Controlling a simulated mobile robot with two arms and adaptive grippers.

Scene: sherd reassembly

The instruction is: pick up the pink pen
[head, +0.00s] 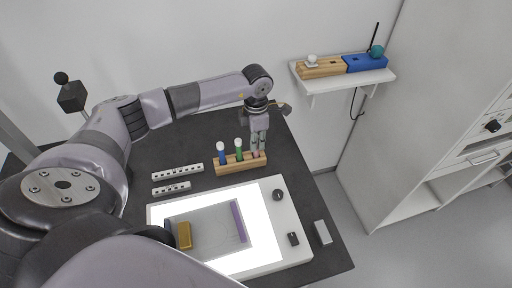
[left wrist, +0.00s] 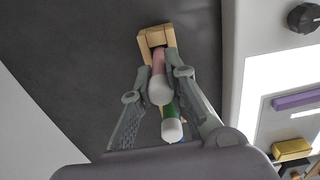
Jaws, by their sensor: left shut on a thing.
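The pink pen (left wrist: 159,62) stands in the wooden pen rack (head: 228,168), with its white end toward the camera in the left wrist view. My left gripper (left wrist: 161,76) is shut on the pink pen, with one finger on each side of it. In the head view my left gripper (head: 259,142) points down over the right end of the rack and mostly hides the pen. The wooden rack also shows in the left wrist view (left wrist: 152,38). My right gripper is in neither view.
A green pen (head: 239,150) and a blue pen (head: 221,153) stand in the rack left of my gripper. In front is a lit white panel (head: 285,255) with a purple strip (head: 239,221) and a gold block (head: 184,235). Two slotted bars (head: 178,172) lie left. A wall shelf (head: 345,83) is at right.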

